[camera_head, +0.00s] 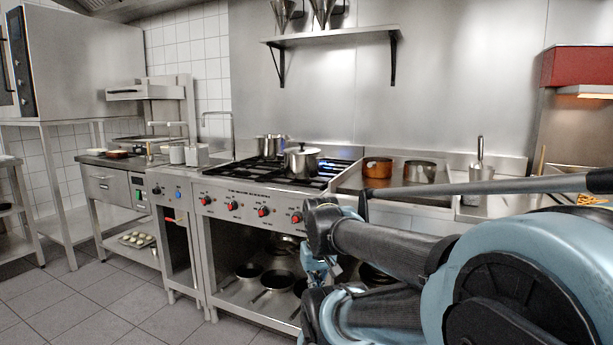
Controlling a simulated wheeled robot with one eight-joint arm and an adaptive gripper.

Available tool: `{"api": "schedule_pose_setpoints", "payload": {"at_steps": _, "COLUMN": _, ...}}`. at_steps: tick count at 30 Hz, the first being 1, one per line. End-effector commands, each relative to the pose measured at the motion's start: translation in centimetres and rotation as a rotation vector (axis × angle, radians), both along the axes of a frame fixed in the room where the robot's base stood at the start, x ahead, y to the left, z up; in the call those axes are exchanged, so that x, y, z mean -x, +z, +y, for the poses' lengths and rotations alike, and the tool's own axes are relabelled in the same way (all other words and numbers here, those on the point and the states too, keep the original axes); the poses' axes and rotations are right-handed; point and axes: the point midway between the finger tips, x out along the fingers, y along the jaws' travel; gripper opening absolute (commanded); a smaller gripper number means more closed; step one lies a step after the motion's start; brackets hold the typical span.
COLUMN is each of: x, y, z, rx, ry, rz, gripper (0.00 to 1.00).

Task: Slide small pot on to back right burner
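Two shiny steel pots stand on the black grates of the gas stove (228,172). One pot (271,146) is at the back left. The other pot (301,161) has a lid and stands farther forward and to the right. Blue flame (340,159) shows at the back right burner, which has no pot on it. Which pot is the small one is hard to tell. My gripper (317,276) hangs in front of the stove, below the knob panel and apart from both pots. My arm hides part of it, and its fingers are too unclear to read.
A copper pot (377,167) and a steel pot (420,171) stand on the flat surface right of the burners. A wall shelf (335,36) hangs above the stove. Pans (278,281) lie on the stove's lower shelf. The tiled floor (95,300) at the front left is clear.

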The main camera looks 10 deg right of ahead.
Motion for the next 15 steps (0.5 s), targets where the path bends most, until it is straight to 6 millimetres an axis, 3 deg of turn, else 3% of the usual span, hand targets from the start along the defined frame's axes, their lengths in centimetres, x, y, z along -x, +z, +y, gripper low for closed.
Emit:
{"api": "schedule_pose_setpoints", "payload": {"at_steps": 11, "x": -0.01, "y": 0.01, "z": -0.01, "rx": 0.0, "ry": 0.001, "rz": 0.0, "gripper": 0.0}}
{"api": "schedule_pose_setpoints", "payload": {"at_steps": 15, "x": 0.25, "y": 0.85, "z": -0.46, "rx": 0.032, "ry": 0.036, "rz": -0.016, "gripper": 0.0}}
